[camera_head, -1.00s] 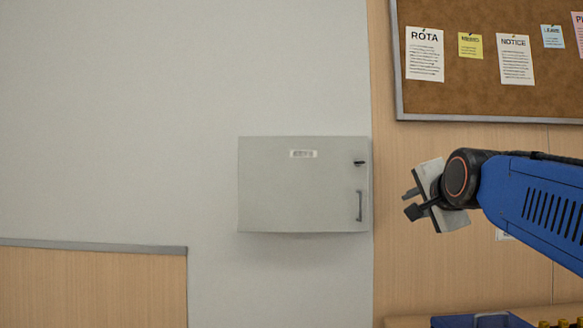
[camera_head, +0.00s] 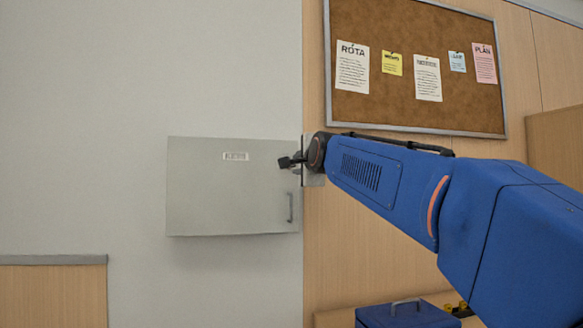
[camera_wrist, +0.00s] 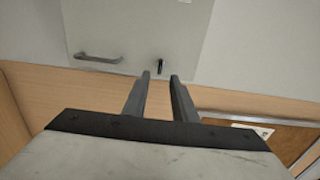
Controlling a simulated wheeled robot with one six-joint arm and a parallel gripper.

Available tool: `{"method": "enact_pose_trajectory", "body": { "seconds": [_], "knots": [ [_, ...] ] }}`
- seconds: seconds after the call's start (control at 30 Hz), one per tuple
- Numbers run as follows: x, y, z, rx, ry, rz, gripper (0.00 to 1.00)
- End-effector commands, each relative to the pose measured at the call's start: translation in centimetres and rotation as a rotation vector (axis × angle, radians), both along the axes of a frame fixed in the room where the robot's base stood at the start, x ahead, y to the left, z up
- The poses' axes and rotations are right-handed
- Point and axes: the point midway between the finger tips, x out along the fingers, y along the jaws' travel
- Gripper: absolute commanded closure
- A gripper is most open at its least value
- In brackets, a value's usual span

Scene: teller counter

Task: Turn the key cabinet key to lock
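The grey key cabinet (camera_head: 225,190) hangs on the wall with its door closed, a white label on its front and a handle (camera_head: 290,207) low at its right. In the head view my gripper (camera_head: 284,162) is in front of the cabinet's upper right corner and hides the key. In the wrist view the dark key (camera_wrist: 159,65) sticks out of the cabinet door (camera_wrist: 140,30), beyond and between the fingertips. My gripper (camera_wrist: 160,78) is open there, its two fingers apart with nothing between them. The key is apart from the fingers.
A cork notice board (camera_head: 415,65) with pinned papers is on the wood-panelled wall at upper right. A blue box with a handle (camera_head: 405,314) is at the bottom. The wall left of the cabinet is clear.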

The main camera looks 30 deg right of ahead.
Motion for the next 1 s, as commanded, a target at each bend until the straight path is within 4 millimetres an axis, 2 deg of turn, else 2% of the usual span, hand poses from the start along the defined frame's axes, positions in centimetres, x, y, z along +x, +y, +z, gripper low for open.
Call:
{"method": "enact_pose_trajectory", "body": {
  "seconds": [0.2, 0.5, 0.93, 0.97, 1.0],
  "knots": [
    [3.6, -1.0, -0.1, 0.001, 0.002, 0.0, 0.75],
    [7.0, -2.0, 0.0, -0.001, 0.001, 0.0, 0.75],
    [7.7, -2.2, 0.0, -0.001, 0.0, 0.0, 0.75],
    [7.7, -2.2, 0.0, -0.001, 0.0, 0.0, 0.8],
    [7.7, -2.2, 0.0, -0.001, 0.0, 0.0, 0.89]
  ]
}}
